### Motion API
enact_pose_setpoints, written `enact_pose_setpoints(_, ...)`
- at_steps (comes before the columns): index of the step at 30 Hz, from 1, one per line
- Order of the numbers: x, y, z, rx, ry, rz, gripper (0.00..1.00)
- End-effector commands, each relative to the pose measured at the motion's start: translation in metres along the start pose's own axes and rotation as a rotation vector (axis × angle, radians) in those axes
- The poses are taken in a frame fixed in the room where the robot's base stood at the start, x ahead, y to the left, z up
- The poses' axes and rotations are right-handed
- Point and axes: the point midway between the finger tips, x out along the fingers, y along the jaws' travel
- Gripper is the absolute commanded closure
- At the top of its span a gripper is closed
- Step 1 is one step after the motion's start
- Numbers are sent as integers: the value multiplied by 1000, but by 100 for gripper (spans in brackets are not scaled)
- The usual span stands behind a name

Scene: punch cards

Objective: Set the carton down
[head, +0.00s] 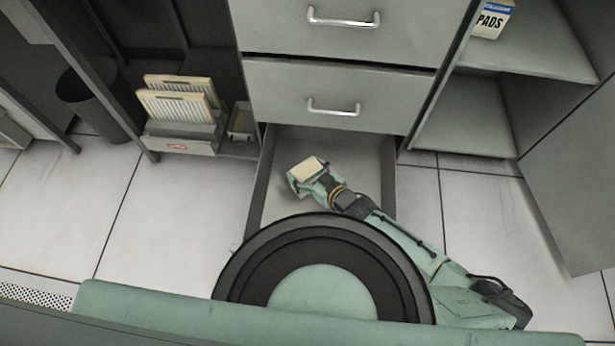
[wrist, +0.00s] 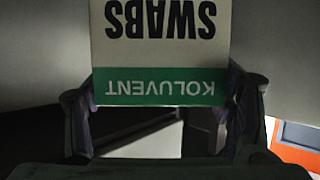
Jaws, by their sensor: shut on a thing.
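The carton (head: 310,169) is a small cream box with a green band. In the wrist view the carton (wrist: 160,45) fills the upper middle, with "SWABS" and "KOLUVENT" reading upside down. My gripper (head: 306,177) is shut on it; the fingers (wrist: 160,92) stand at its left and right sides. In the head view the carton is over the open bottom drawer (head: 388,170). I cannot tell whether the carton touches the drawer floor. My round base hides the near part of the drawer.
Two closed drawers (head: 335,82) are above the open one. A box labelled PADS (head: 490,20) stands on the right shelf (head: 530,55). On the left are a grey card tray (head: 180,135) and a dark bin (head: 95,100). The drawer's visible floor looks bare around my gripper.

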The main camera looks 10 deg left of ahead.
Motion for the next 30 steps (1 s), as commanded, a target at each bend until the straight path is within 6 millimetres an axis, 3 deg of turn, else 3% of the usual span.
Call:
enact_pose_setpoints(6,12,-1,28,2,1,-1,57)
enact_pose_setpoints(17,14,0,32,0,1,0,57)
enact_pose_setpoints(18,13,0,31,0,0,0,23)
enact_pose_setpoints(26,13,0,31,0,0,0,5)
enact_pose_setpoints(30,13,0,31,0,0,0,5)
